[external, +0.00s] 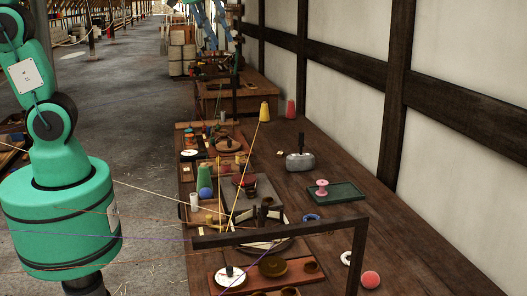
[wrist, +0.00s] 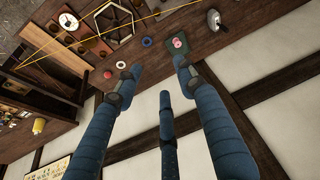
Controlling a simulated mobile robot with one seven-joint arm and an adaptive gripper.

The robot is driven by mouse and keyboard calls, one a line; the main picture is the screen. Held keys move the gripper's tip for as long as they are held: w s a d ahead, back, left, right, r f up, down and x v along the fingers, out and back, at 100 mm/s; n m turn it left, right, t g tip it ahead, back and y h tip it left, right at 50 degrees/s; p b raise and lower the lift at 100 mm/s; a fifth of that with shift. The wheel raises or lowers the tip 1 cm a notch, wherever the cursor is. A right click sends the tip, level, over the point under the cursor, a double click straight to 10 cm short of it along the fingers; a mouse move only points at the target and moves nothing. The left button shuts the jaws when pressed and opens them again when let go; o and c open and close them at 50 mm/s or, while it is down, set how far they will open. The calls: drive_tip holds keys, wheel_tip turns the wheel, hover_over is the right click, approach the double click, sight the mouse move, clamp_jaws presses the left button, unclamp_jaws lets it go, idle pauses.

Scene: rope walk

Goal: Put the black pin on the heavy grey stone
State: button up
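The heavy grey stone (external: 301,162) rests on the long brown table near the wall; in the wrist view it shows at the top right (wrist: 213,19). A slim black upright piece (external: 300,142) stands on its top. I cannot tell whether this is the black pin or the stone's own handle. Another small dark upright piece (external: 230,271) stands on a white disc at the table's near end.
A pink spool (external: 321,187) sits on a green tray (external: 345,191) by the stone. A dark frame (external: 362,245) rises at the near end, by a red ball (external: 370,279). Strings stretch to a yellow cone (external: 265,112). Bare wood lies right of the tray.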

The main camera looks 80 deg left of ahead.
drive_tip(key=s+d+f+m, duration=0.1)
drive_tip(key=s+d+f, duration=0.1)
drive_tip(key=s, duration=0.7)
drive_tip(key=s+d+f+m+t, duration=0.1)
drive_tip(key=s+d+f, duration=0.2)
drive_tip(key=s, duration=0.7)
drive_tip(key=shift+d+m+h, duration=0.3)
drive_tip(key=shift+d+h, duration=0.1)
drive_tip(key=shift+d, duration=0.2)
drive_tip(key=shift+f, duration=0.1)
wheel_tip(320, 180, down, 7)
drive_tip(key=b, duration=0.7)
